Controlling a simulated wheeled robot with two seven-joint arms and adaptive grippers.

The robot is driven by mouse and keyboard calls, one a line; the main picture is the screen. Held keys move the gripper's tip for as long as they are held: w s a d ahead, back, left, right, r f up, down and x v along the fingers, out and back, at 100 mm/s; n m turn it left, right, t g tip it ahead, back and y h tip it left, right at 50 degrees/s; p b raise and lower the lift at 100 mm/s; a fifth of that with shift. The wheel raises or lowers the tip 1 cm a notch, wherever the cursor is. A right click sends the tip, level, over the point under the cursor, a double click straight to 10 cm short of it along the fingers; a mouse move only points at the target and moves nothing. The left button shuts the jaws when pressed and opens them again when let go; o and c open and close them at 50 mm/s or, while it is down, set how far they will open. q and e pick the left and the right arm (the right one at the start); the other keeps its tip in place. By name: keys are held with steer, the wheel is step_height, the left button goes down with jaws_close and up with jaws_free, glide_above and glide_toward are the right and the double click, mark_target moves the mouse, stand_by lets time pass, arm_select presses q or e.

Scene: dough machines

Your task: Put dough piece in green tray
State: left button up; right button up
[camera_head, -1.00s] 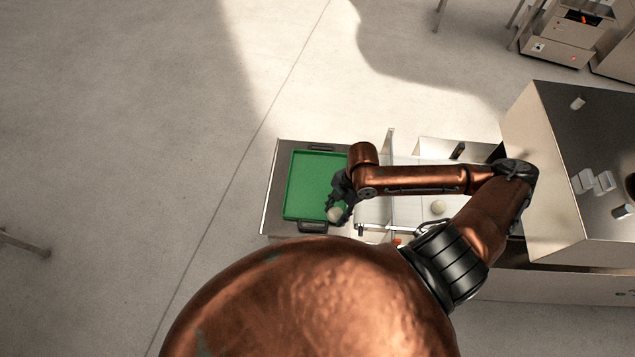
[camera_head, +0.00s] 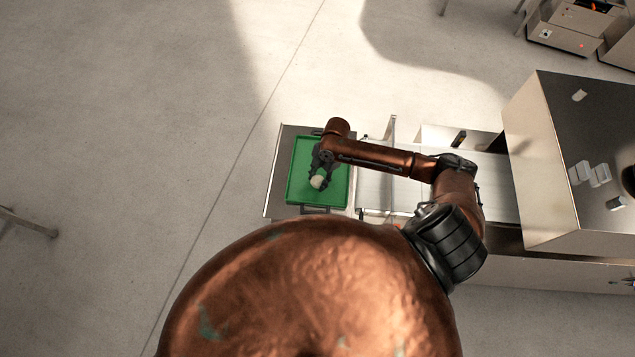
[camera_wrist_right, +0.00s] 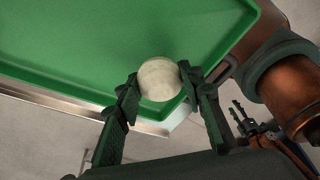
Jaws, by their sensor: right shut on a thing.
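The green tray (camera_head: 296,184) lies on the metal table at the left end of the machine. My right gripper (camera_head: 318,178) is over the tray, shut on a pale, round dough piece (camera_head: 317,182). In the right wrist view the dough piece (camera_wrist_right: 160,79) sits between the two dark fingertips of the right gripper (camera_wrist_right: 160,82), with the green tray (camera_wrist_right: 90,40) behind it. I cannot tell how high the dough is above the tray floor.
A conveyor (camera_head: 385,190) runs right from the tray to a large metal machine (camera_head: 560,150).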

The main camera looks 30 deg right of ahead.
mark_target(318, 184)
steer(key=shift+w+f, duration=0.1)
steer(key=shift+f, duration=1.55)
steer(key=shift+f, duration=0.2)
steer(key=o, duration=1.2)
steer(key=b+v, duration=0.1)
steer(key=v, duration=1.1)
steer(key=shift+a+r, duration=0.1)
steer(key=shift+r, duration=0.15)
